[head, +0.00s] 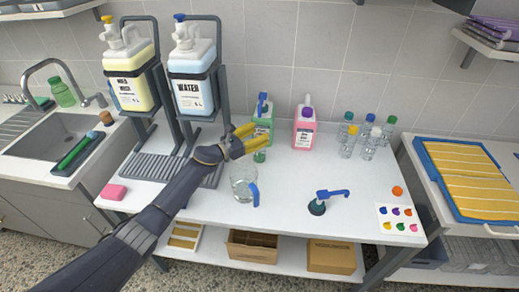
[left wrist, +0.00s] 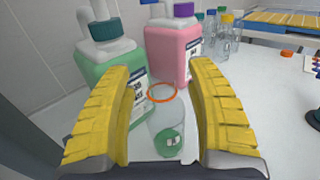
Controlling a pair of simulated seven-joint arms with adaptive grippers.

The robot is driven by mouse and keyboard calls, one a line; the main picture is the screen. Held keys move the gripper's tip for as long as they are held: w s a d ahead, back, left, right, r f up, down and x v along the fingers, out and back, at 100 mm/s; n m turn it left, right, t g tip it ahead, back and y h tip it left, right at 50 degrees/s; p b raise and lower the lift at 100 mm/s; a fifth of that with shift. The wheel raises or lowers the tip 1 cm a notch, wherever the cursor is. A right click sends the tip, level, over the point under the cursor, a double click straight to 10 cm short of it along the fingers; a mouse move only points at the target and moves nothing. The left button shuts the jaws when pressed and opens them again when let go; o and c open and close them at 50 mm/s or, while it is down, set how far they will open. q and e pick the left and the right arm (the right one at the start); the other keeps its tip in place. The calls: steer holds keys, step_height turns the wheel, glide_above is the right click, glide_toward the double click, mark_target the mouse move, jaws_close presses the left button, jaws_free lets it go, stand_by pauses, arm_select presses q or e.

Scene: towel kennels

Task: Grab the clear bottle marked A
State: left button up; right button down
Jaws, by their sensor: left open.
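A small clear bottle (left wrist: 166,128) stands upright on the white table, with an orange ring at its open mouth and green low down with a small white label. I cannot read a letter on it. In the head view this bottle (head: 260,156) is partly hidden by my gripper. My left gripper (head: 256,138) is open, its yellow fingers on either side of the bottle; in the left wrist view the left gripper (left wrist: 160,75) shows a gap around it. Several clear bottles (head: 368,140) with coloured caps stand at the back right; their marks are too small to read.
A green jug (left wrist: 108,70) and a pink jug (head: 304,132) stand close behind. A clear pitcher (head: 243,185) with a blue handle is in front. A blue pump top (head: 318,207) and an orange cap (head: 397,191) lie on the right. Dispenser stands (head: 217,115) are left.

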arm_select(q)
steer(key=shift+w+d, duration=0.15)
steer(key=shift+d, duration=0.1)
steer(key=shift+c, duration=0.4)
jaws_close()
